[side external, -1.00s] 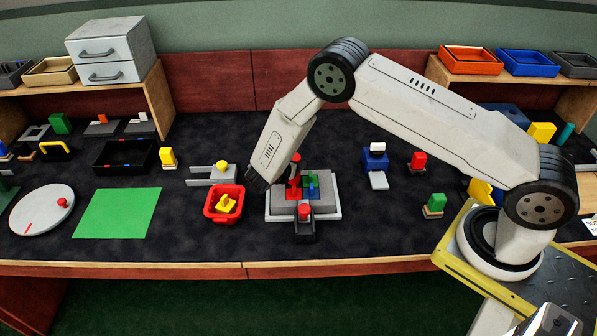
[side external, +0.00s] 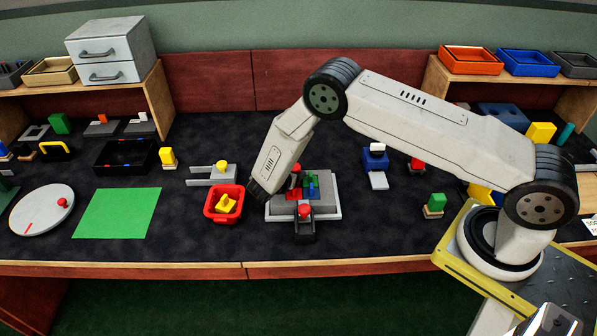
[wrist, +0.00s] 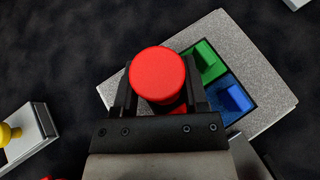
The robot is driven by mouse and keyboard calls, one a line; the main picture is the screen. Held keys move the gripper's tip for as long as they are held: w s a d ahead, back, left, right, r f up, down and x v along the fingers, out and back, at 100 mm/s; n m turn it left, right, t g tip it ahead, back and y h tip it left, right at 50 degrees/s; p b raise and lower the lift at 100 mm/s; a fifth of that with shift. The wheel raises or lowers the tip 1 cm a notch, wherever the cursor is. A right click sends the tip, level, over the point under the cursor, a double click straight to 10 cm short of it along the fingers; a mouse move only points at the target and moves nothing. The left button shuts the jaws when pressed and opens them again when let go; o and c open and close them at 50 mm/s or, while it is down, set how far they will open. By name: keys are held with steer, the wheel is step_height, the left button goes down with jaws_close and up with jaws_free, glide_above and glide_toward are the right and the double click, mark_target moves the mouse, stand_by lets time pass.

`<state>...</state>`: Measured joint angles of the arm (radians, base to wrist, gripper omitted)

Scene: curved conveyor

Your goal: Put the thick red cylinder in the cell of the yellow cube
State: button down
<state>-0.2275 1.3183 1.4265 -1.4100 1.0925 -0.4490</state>
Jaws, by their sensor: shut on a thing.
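The thick red cylinder (wrist: 158,73) is upright between the two fingers of my gripper (wrist: 158,96) in the wrist view. My gripper is shut on it. In the side view a red top (side external: 297,168) shows beside my wrist, apparently this cylinder. Beneath is the grey block (wrist: 252,62) with coloured cells. A green piece (wrist: 206,62) and a blue piece (wrist: 236,98) sit in their cells. Some red shows low behind the cylinder. No yellow cube is visible in the block; the cylinder and fingers hide part of it. I cannot tell whether the cylinder touches the block.
A red bin (side external: 211,212) holding a yellow piece stands just left of the block. A dark holder with a red knob (side external: 304,210) is at the block's front. A grey fixture with a yellow knob (side external: 221,166) is behind the bin.

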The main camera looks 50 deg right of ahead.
steer(key=shift+c, duration=2)
jaws_free()
steer(key=shift+r, duration=0.1)
steer(key=v, duration=1.2)
steer(key=s+d+r+m+y, duration=0.3)
steer(key=s+r+m+y, duration=0.3)
steer(key=s+m, duration=0.3)
steer(key=s+d+r+m+y, duration=0.2)
steer(key=s+r+m+y, duration=0.3)
steer(key=s+r+m, duration=0.4)
steer(key=shift+s+d+r+m+g+y, duration=0.2)
steer(key=shift+s+d+m+g+y, duration=0.35)
steer(key=shift+m, duration=1.05)
